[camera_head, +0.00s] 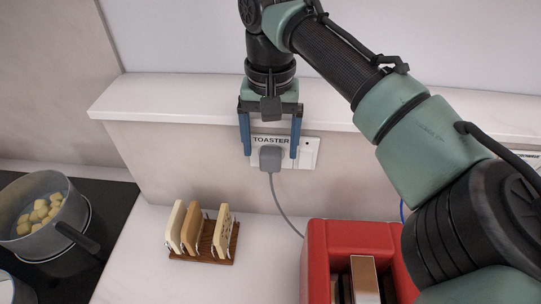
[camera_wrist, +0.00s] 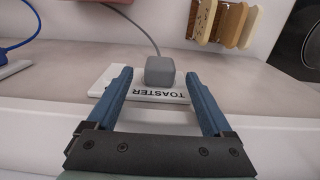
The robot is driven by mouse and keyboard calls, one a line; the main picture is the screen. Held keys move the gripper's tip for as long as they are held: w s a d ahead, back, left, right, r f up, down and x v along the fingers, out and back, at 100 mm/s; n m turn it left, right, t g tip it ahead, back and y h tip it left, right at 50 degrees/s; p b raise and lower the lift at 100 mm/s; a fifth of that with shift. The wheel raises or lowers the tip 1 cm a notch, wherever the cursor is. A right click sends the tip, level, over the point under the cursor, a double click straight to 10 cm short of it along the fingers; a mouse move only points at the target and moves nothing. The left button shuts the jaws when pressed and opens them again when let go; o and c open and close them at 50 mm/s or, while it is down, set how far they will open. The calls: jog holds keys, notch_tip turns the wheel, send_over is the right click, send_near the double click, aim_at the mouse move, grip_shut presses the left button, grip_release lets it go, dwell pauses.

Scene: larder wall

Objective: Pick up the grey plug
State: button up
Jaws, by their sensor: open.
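The grey plug (camera_head: 270,158) sits in a white wall socket plate (camera_head: 308,146) labelled TOASTER, and a grey cable hangs from it. It also shows in the wrist view (camera_wrist: 159,70), beyond and between the fingertips. My gripper (camera_head: 270,155) has two blue fingers pointing down, one on each side of the plug, with clear gaps. In the wrist view my gripper (camera_wrist: 158,72) is open and empty. I cannot tell exactly how far the fingertips are from the plug in depth.
A white ledge (camera_head: 180,92) runs above the socket. Below are a toast rack (camera_head: 208,240) with bread slices, a red toaster (camera_head: 345,235) and a pot (camera_head: 40,240) on a black hob. Another socket with a blue cable (camera_wrist: 20,42) is nearby. Counter left of the toaster is partly clear.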

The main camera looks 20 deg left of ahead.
notch_tip(320, 180, down, 2)
jog(key=shift+f, duration=0.1)
grip_shut()
dwell(0.5)
